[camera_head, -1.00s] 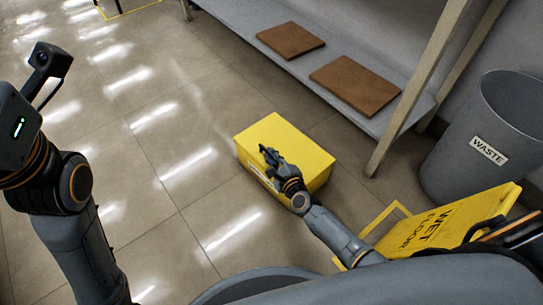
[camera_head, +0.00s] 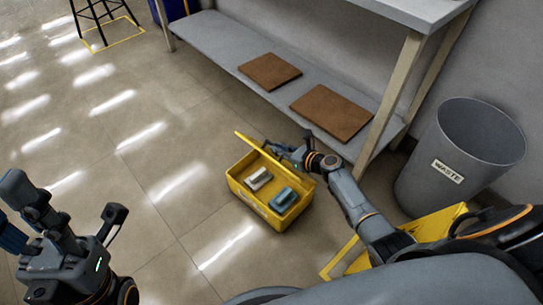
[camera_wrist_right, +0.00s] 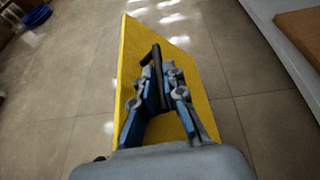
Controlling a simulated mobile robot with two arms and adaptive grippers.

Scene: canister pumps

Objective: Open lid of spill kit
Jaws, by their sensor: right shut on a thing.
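The yellow spill kit (camera_head: 246,201) stands on the floor, and its inside shows in the head view. Its lid (camera_head: 249,141) is tilted up, seen nearly edge-on. In the right wrist view the lid (camera_wrist_right: 132,75) is a yellow panel with a dark handle (camera_wrist_right: 157,62). My right gripper (camera_head: 275,150) is at the lid's far side, its fingers closed around the handle; it also shows in the right wrist view (camera_wrist_right: 160,84). My left gripper (camera_head: 66,208) is at lower left, fingers spread, empty and away from the kit.
Inside the kit lie a pale item (camera_head: 258,178) and a teal item (camera_head: 284,198). A shelf (camera_head: 222,53) with two brown boards stands behind. A grey waste bin (camera_head: 440,150) and a yellow floor sign (camera_head: 440,222) are at right. The floor left of the kit is clear.

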